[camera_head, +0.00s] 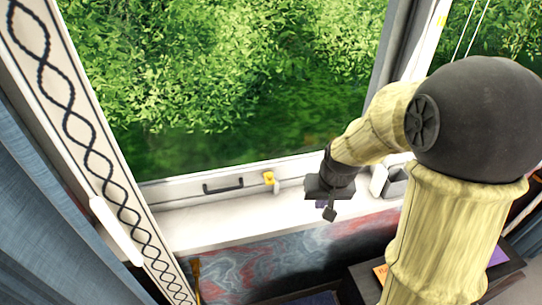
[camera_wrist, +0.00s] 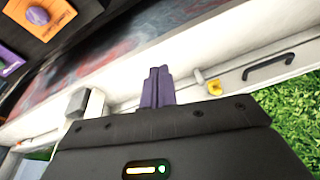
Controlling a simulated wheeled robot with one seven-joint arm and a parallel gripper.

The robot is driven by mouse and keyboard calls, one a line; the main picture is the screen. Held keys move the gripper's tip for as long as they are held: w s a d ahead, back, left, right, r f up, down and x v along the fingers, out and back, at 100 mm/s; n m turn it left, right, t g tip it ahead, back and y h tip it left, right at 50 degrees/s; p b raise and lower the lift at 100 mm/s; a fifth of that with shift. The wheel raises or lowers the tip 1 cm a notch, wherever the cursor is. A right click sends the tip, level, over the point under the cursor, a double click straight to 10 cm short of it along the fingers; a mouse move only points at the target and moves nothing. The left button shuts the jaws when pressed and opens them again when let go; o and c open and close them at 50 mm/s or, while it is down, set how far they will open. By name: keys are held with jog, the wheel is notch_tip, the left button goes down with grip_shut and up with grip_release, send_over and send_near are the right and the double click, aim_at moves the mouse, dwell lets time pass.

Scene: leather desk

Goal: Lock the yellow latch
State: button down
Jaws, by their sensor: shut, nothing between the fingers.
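The yellow latch (camera_head: 269,178) sits on the white window frame at the sill, just right of a black handle. It also shows in the wrist view (camera_wrist: 214,88), to the right of my fingers. A small white piece stands below it. My gripper (camera_head: 330,212) is over the sill, to the right of the latch and apart from it. In the wrist view its purple fingers (camera_wrist: 157,76) are together with nothing between them. I cannot tell the latch's exact position from its small size.
The black handle (camera_head: 223,186) is fixed to the frame left of the latch; it also shows in the wrist view (camera_wrist: 268,67). A grey and white object (camera_head: 388,180) stands on the sill right of my gripper. The sill (camera_head: 215,228) is bare to the left. Curtains hang at the left.

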jog(key=y+p, duration=0.2)
jog(key=p, duration=0.4)
send_near(269, 176)
jog(key=s+d+r, duration=0.3)
jog(key=d, duration=0.3)
jog(key=w+a+p, duration=0.1)
jog(key=w+a, duration=0.3)
jog(key=shift+w+a+r+n+y+p, duration=0.2)
jog(key=shift+w+r+n+y+p, duration=0.05)
jog(key=shift+r+n+y+p, duration=0.1)
jog(key=shift+f, duration=0.15)
jog(key=p+x, duration=0.4)
jog(key=x, duration=0.6)
jog(key=shift+a+f+b, duration=0.15)
jog(key=shift+b, duration=0.25)
